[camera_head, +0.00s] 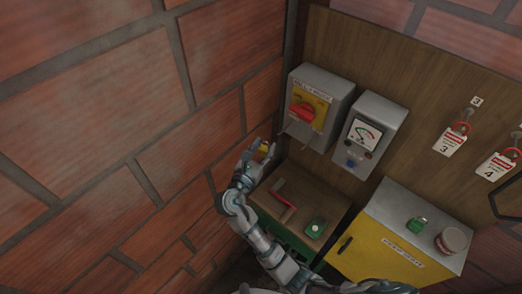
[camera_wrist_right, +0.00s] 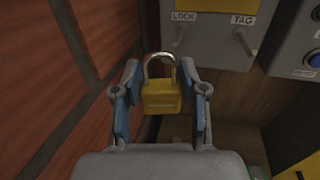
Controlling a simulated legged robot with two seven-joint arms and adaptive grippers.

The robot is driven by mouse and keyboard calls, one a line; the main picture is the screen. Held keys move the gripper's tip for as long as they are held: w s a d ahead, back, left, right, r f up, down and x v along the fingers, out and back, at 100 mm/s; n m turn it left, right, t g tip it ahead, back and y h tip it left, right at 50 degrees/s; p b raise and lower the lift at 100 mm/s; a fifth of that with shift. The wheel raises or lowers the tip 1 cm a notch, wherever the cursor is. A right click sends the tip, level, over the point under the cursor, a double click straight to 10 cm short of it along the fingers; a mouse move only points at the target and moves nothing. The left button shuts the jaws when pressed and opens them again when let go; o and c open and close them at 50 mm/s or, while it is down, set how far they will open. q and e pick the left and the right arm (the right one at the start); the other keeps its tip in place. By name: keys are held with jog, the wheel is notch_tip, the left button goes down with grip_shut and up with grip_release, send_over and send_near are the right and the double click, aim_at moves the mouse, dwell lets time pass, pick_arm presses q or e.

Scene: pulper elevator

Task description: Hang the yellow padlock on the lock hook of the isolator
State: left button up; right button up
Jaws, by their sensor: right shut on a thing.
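The yellow padlock (camera_wrist_right: 162,98) is upright between the fingers of my right gripper (camera_wrist_right: 162,110), its silver shackle pointing up. In the head view the padlock (camera_head: 264,147) shows small in the right gripper (camera_head: 257,158), left of and below the isolator. The isolator (camera_head: 318,100) is a grey box with a yellow plate and a red handle (camera_head: 303,112) on the back panel. In the right wrist view its lower part (camera_wrist_right: 212,40) carries the labels LOCK and TAG, ahead of and right of the padlock. The lock hook lies under LOCK (camera_wrist_right: 179,40). My left gripper is not in view.
Below are a wooden bench top (camera_head: 270,205) with a red-handled tool and a green item, and a yellow cabinet (camera_head: 375,250). A brick wall (camera_head: 120,120) is close on the left.

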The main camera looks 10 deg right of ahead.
jog(key=w+d+b, duration=0.1)
jog(key=d, duration=0.1)
jog(key=w+d+b, duration=0.1)
jog(key=w+d, duration=0.1)
jog(key=w+d+f+b, duration=0.1)
jog(key=d, duration=0.1)
jog(key=shift+w, duration=0.3)
jog(key=shift+w+d+f+p, duration=0.1)
jog(key=shift+d+f+p, duration=0.25)
jog(key=shift+p, duration=0.15)
jog(key=shift+a, duration=0.1)
dwell(0.4)
